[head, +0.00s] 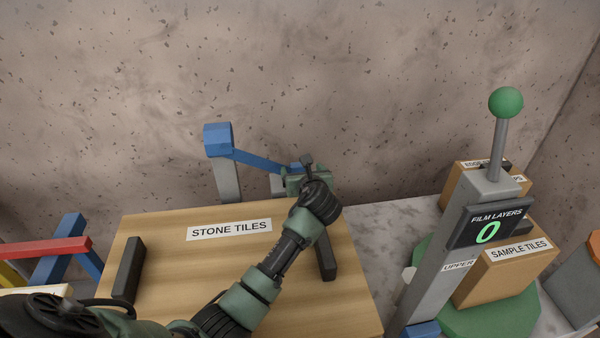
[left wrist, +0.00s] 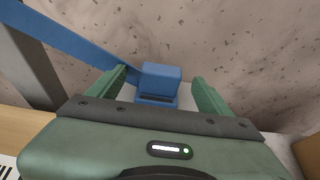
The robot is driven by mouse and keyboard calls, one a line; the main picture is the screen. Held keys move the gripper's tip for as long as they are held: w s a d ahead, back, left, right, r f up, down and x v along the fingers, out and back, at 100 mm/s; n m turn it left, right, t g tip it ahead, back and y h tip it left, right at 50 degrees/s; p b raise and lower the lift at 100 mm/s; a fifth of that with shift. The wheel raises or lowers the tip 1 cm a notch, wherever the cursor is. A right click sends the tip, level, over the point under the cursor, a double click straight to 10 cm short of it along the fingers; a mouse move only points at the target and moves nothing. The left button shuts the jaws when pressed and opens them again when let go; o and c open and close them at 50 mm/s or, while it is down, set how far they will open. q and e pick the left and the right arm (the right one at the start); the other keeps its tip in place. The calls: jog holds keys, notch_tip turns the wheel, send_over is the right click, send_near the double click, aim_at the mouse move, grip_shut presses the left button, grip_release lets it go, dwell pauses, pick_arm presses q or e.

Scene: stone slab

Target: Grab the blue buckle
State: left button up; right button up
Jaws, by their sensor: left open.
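The blue buckle (left wrist: 160,78) is a small blue block in the left wrist view, at the end of a blue strap-like bar (left wrist: 75,42). It stands between the two green fingers of my left gripper (left wrist: 161,85), with visible gaps on both sides. The gripper is open. In the head view my left gripper (head: 303,182) is at the right end of the blue bar (head: 258,160) and mostly hides the buckle. My right gripper is not in view.
A wooden box labelled STONE TILES (head: 190,275), with dark handles, lies under my left arm. A grey post with a FILM LAYERS display (head: 487,228) and a green-knobbed lever (head: 506,103) stands at right. Cardboard boxes (head: 505,275) are beside it. A stone wall is behind.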

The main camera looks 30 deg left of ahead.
aim_at(301, 167)
pick_arm(q)
jog(key=x, duration=0.3)
jog(key=shift+w+a+f, duration=0.15)
jog(key=shift+w+f, duration=0.05)
jog(key=shift+w, duration=0.15)
jog(key=c, duration=1.5)
jog(key=shift+r, duration=0.1)
